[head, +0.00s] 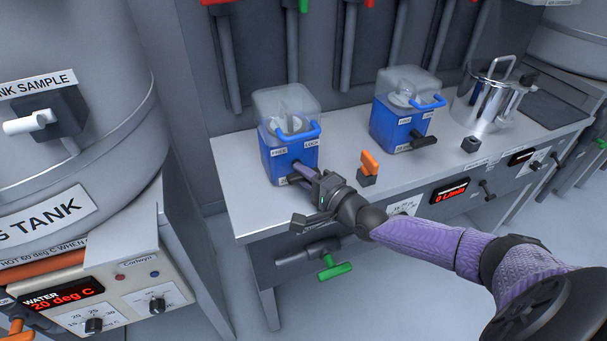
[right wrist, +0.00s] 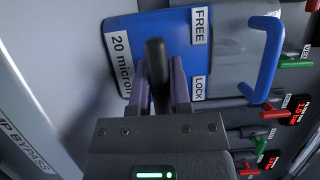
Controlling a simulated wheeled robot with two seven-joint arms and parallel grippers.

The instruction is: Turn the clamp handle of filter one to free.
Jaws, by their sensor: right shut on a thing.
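The left filter, a blue box (head: 280,160) with a clear cover, stands at the left end of the grey bench. It bears FREE and LOCK labels. In the right wrist view the blue face (right wrist: 165,30) also carries a "20 micron" label. My right gripper (head: 297,174) reaches the front of this box. Its two purple fingers are shut on the black clamp handle (right wrist: 155,60), one finger on each side. In the head view the gripper hides most of this handle, and I cannot tell its exact angle. My left gripper is not in view.
A second blue filter (head: 392,128) stands further right, its black handle (head: 424,140) pointing right. An orange-handled valve (head: 369,163) sits between them near the front edge. A steel pot (head: 485,105) is beyond. A green-handled valve (head: 335,267) sticks out below the bench (head: 233,163).

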